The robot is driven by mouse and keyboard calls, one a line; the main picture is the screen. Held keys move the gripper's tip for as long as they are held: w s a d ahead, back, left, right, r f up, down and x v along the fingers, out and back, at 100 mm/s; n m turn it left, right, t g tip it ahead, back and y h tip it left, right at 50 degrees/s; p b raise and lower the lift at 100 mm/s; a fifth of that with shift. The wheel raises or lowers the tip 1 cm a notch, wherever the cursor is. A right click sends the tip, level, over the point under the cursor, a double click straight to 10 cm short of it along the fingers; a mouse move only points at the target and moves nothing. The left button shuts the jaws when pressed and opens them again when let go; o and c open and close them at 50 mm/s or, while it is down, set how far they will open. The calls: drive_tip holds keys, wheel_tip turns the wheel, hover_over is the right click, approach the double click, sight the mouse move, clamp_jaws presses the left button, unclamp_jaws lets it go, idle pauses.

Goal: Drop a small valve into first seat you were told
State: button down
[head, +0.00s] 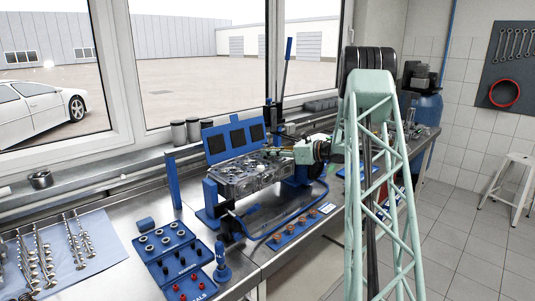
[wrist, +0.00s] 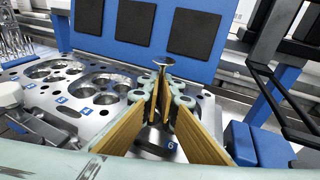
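The metal cylinder head (head: 245,176) sits in a blue stand on the bench. Its deck (wrist: 52,88) fills the left and middle of the wrist view, with round chambers, paired seats (wrist: 103,86) and small blue number tags. My gripper (head: 285,154) is over the right part of the cylinder head. In the wrist view its yellow-padded fingers (wrist: 162,98) close at the tips on the stem of a valve (wrist: 163,62). The valve's disc is up and the stem points down. The fingers hide the lower stem and part of the deck beneath.
Several valves (head: 78,238) lie in rows on a blue cloth at the bench's left. A blue tray (head: 170,250) with rings and small parts stands front centre. Blue panels with dark pads (head: 237,140) rise behind the cylinder head. A blue-framed dark bar is at the wrist view's right (wrist: 290,105).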

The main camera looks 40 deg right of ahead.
drive_tip(key=shift+f, duration=0.25)
idle(0.5)
drive_tip(key=c, duration=2.9)
unclamp_jaws()
drive_tip(key=shift+o, duration=0.2)
drive_tip(key=shift+s, duration=0.15)
drive_tip(key=v, duration=1.1)
drive_tip(key=shift+s+d, duration=0.2)
drive_tip(key=shift+s, duration=0.1)
drive_tip(key=shift+r, duration=0.1)
